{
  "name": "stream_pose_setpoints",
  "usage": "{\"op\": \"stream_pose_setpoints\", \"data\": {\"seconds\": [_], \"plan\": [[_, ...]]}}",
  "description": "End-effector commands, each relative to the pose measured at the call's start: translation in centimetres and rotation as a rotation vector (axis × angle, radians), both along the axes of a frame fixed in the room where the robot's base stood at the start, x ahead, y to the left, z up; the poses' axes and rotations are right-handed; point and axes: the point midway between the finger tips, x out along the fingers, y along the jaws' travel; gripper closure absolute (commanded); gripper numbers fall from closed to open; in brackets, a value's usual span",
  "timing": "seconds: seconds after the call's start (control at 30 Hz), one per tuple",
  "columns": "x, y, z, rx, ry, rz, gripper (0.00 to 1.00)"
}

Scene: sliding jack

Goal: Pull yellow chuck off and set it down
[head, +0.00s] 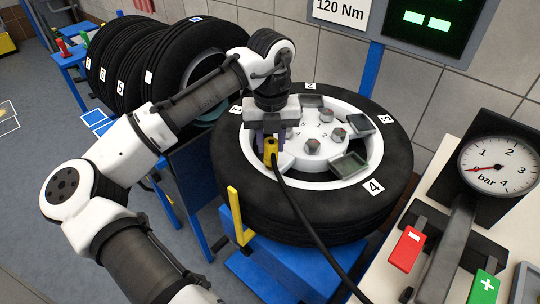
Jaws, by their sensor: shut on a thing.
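The yellow chuck (270,148) is at the near left part of the white wheel rim, at the end of a black hose (305,215) that runs down towards the bottom of the picture. My gripper (270,138) points down over the rim and is shut on the yellow chuck. The wheel's black tyre (235,205) lies flat on a blue stand (275,270). Whether the chuck still touches a valve is hidden by the gripper and the chuck itself.
Grey trays and several nuts (312,146) sit on the rim. At right, a bench holds a pressure gauge (497,166), a red minus button (406,249) and a green plus button (484,288). A yellow bracket (236,215) stands at the tyre's near left. More tyres (130,65) stand behind.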

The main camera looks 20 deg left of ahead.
Motion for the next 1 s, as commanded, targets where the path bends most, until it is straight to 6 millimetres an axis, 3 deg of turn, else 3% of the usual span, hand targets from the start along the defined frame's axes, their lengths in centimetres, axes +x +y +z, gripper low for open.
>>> {"op": "stream_pose_setpoints", "data": {"seconds": [0.5,1.0], "plan": [[0.0,0.0,3.0,-0.002,-0.001,-0.001,1.0],[0.0,0.0,2.9,0.0,0.0,0.0,1.0]]}}
